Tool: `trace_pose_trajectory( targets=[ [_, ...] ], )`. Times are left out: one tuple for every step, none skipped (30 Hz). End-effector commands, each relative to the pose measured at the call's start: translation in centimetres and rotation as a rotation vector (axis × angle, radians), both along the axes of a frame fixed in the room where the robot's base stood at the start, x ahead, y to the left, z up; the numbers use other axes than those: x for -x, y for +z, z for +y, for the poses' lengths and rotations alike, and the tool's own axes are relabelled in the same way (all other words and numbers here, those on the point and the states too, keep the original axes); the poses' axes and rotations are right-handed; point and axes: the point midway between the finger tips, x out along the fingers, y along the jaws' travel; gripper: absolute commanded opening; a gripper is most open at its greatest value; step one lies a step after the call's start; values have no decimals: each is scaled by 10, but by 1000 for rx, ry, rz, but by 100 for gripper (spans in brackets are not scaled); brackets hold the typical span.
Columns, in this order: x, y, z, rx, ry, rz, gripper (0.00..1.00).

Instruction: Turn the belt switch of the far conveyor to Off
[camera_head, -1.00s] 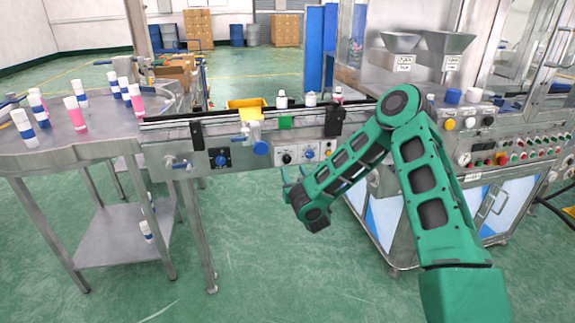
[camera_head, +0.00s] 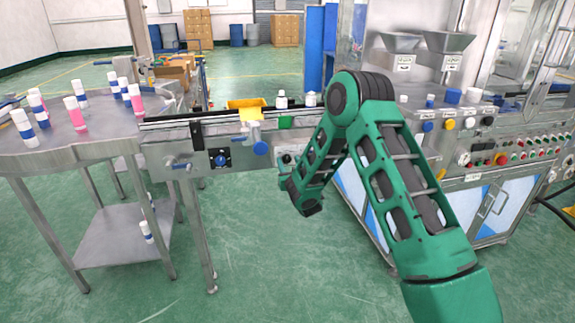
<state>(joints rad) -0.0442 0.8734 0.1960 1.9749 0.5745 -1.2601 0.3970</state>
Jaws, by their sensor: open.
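A conveyor (camera_head: 215,135) runs from the round table at left toward the machine at right. On its front is a black plate with a blue rotary knob (camera_head: 221,160); its setting is too small to read. Farther right on the same front is a small panel with a dark knob (camera_head: 287,159), partly covered by my arm. I cannot tell which knob is the far conveyor's belt switch. My gripper (camera_head: 284,179) is open, in front of and just below the small panel. It is small in view and partly hidden by my wrist. I see no contact with a knob.
The round steel table (camera_head: 85,150) at left holds several white, blue and pink cans. A blue round handle (camera_head: 261,148) sticks out from the conveyor front. The machine's button panel (camera_head: 510,155) is at right. The floor before the conveyor is clear.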

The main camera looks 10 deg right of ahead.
Motion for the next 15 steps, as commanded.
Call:
trace_pose_trajectory(
  targets=[
    [-2, 0, 1, 0, 2, 0, 46],
    [-4, 0, 1, 0, 1, 0, 46],
    [-5, 0, 1, 0, 1, 1, 46],
    [-6, 0, 0, 0, 1, 1, 46],
    [-6, 0, 0, 0, 1, 1, 46],
    [-6, 0, 1, -1, 1, 1, 46],
    [-7, 0, 1, -1, 2, 1, 46],
    [-7, 0, 1, -1, 2, 1, 46],
    [-7, 0, 1, -1, 2, 1, 46],
    [-6, 0, 1, -1, 2, 1, 46],
    [-6, 0, 1, -1, 1, 1, 46],
    [-6, 0, 1, -1, 1, 1, 46],
    [-6, 0, 1, -1, 1, 1, 44],
    [-6, 0, 1, -1, 1, 1, 37],
    [-6, 0, 1, -1, 1, 1, 27]
  ],
)
